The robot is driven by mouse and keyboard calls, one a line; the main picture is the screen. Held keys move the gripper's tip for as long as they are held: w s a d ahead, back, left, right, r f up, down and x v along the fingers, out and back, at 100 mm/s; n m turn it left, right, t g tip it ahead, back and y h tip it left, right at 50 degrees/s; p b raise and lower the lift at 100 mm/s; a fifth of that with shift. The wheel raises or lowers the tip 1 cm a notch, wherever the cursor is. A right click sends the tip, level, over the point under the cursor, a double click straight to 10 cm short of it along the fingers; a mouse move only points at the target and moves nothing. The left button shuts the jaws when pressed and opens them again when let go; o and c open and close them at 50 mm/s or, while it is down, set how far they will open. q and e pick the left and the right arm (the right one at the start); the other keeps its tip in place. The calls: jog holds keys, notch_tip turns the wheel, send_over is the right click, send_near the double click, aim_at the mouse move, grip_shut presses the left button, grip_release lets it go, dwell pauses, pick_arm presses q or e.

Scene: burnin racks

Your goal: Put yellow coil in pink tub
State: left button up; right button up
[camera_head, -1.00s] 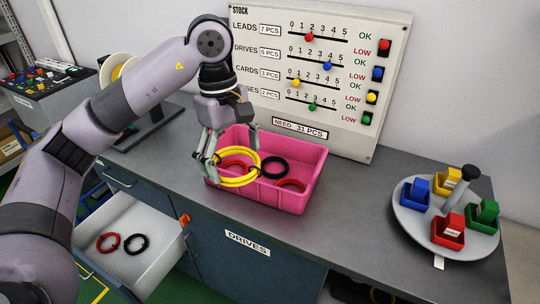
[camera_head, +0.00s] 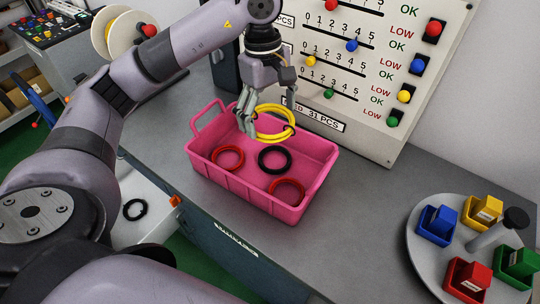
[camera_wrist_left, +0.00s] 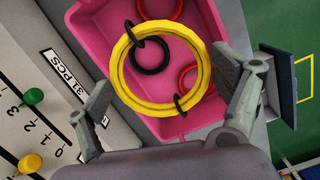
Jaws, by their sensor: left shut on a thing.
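The yellow coil (camera_head: 272,138) is a ring of bright yellow loops with black ties. My left gripper (camera_head: 248,122) is shut on it and holds it above the back part of the pink tub (camera_head: 235,188). In the left wrist view, the yellow coil (camera_wrist_left: 119,72) lies between the two fingers of my left gripper (camera_wrist_left: 165,98), with the pink tub (camera_wrist_left: 90,22) behind it. The tub holds two red coils (camera_head: 229,168) (camera_head: 300,186) and a black coil (camera_head: 262,168). My right gripper is not in view.
A stock board (camera_head: 400,125) stands close behind the tub. A round turntable (camera_head: 418,258) with small coloured bins is at the right. A spool (camera_head: 105,38) stands at the back left. An open drawer with a black coil (camera_head: 135,209) is below left.

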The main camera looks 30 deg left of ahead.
pick_arm(q)
jog(key=p, duration=0.2)
send_over(271, 168)
notch_tip(271, 168, down, 11)
jog(key=shift+a+r, duration=0.1)
notch_tip(271, 168, down, 4)
jog(key=shift+w+f+p, duration=0.1)
jog(key=shift+p, duration=0.5)
jog(key=shift+f, duration=0.15)
jog(key=shift+f, duration=0.2)
jog(key=o, duration=1)
jog(key=shift+o, duration=0.2)
jog(key=shift+r, duration=0.1)
